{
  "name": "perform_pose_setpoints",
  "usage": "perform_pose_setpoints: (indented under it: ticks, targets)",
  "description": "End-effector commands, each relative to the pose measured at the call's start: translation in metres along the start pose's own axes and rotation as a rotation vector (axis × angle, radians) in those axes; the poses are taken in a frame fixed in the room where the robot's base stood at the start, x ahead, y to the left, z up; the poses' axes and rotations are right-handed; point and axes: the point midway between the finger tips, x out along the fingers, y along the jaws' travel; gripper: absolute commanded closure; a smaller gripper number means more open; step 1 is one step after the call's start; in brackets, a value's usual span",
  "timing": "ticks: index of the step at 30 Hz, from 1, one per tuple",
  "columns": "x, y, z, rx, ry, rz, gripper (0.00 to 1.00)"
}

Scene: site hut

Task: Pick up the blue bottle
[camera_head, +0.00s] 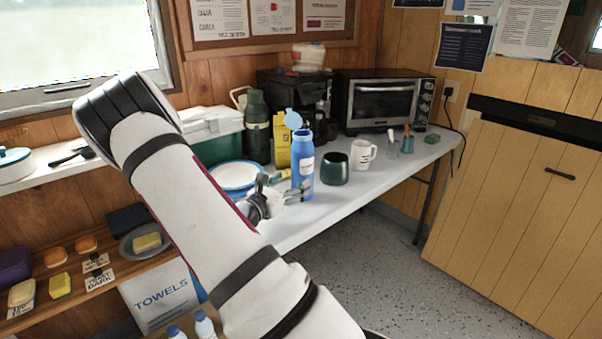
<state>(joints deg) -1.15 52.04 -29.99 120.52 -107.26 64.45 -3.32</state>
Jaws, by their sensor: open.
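The blue bottle (303,172) stands upright on the light table (345,196), with its light blue lid flipped open at the top and a pale label on its side. My gripper (287,186) is at the bottle's left side, low down, with its fingers pointing toward it. The fingers are open. The bottle appears to be beside or between the fingertips; I cannot tell whether they touch it.
A dark green mug (335,169) stands close to the bottle's right, then a white mug (362,155). A yellow carton (282,146) and a dark green flask (257,130) stand behind. Blue-rimmed plates (236,177) lie left. A toaster oven (384,101) stands at the back right.

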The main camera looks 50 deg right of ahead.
Motion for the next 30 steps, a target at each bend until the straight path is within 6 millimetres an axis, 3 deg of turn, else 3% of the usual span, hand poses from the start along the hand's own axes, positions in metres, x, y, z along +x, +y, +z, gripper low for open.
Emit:
perform_pose_setpoints:
  ticks: [8,16,23,25,30]
  targets:
    - [0.017,-0.001,0.001,0.001,-0.001,-0.002,0.24]
    - [0.053,-0.001,0.002,0.001,0.0,-0.002,0.24]
    - [0.057,-0.001,0.003,-0.001,0.001,0.001,0.24]
    - [0.057,-0.001,0.003,-0.001,0.001,0.001,0.33]
    - [0.057,-0.001,0.003,0.0,0.0,0.001,0.72]
